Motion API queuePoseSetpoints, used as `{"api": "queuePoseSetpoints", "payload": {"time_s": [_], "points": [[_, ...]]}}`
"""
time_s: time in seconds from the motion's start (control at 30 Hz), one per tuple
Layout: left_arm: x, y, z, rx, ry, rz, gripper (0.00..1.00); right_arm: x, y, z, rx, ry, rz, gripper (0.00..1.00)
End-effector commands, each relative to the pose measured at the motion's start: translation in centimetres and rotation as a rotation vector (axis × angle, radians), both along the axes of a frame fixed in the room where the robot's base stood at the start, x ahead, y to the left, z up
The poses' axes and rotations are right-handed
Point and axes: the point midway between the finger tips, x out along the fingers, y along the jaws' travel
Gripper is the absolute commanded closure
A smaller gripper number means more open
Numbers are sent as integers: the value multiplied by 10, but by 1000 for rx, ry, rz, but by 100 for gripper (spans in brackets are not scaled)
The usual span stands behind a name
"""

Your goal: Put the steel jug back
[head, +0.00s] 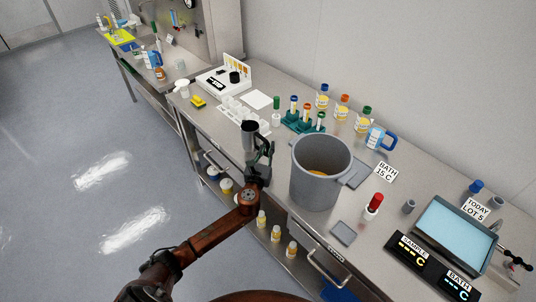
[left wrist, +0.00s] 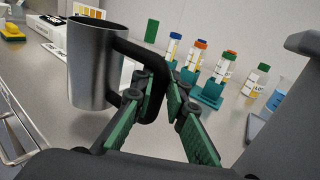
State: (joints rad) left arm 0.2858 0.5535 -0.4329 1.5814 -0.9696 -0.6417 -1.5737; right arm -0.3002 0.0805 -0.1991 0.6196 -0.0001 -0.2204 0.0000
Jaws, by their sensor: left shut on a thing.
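The steel jug (head: 250,134) is a plain metal cylinder with a black handle. It also shows upright in the left wrist view (left wrist: 93,66), with its handle (left wrist: 152,75) between the green-padded fingers. My left gripper (head: 262,162) is shut on that handle and holds the jug near the counter's front edge, left of the grey vessel. The vessel (head: 318,180) is open at the top, with something yellow-orange inside. I cannot tell whether the jug's base touches the counter (head: 215,115). My right gripper is not in view.
Teal tube stands (head: 303,122), several yellow-labelled bottles (head: 363,125) and a blue-handled beaker (head: 375,138) are farther back. A white card (head: 258,99) lies flat.

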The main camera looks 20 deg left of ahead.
Motion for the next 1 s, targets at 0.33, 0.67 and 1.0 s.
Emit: {"api": "queuePoseSetpoints", "payload": {"time_s": [0.33, 0.67, 1.0], "points": [[-1, -1, -29, 1, 1, 0, 100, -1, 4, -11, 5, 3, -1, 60], [-1, -1, -33, -1, 3, 0, 80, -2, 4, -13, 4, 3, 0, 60], [-1, -1, -33, -1, 3, 0, 70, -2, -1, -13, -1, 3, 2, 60]]}}
